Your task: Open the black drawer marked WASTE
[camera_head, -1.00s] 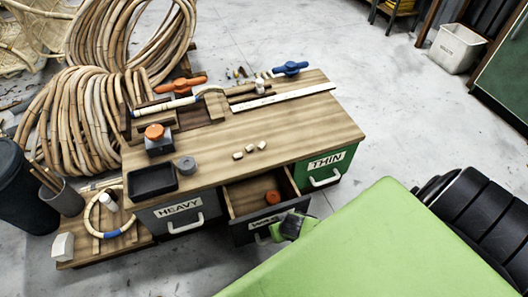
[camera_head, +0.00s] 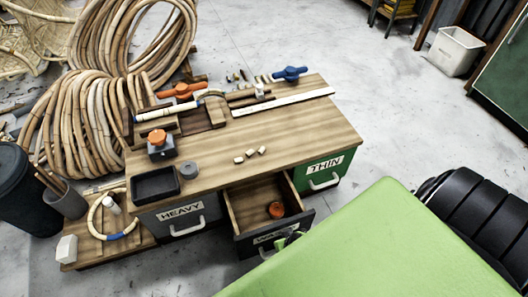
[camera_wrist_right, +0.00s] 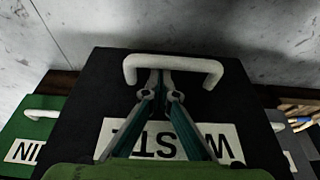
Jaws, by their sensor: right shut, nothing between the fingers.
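The black WASTE drawer (camera_head: 257,247) is partly open under the workbench, and an orange round piece (camera_head: 277,210) lies inside. In the right wrist view its black front (camera_wrist_right: 85,95) fills the middle, with the WASTE label upside down. The white handle (camera_wrist_right: 200,64) runs across above the label. My right gripper (camera_wrist_right: 160,84) is shut and empty, its fingertips at the handle bar and partly hidden by it. In the head view only a small part of this gripper (camera_head: 281,243) shows at the drawer front. My left gripper is not in view.
The HEAVY drawer (camera_head: 180,216) and green THIN drawer (camera_head: 322,173) flank it, both shut. The wooden bench top (camera_head: 300,130) holds a black tray (camera_head: 155,185), clamps and cane pieces. Rattan coils (camera_head: 75,120) stand at the left.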

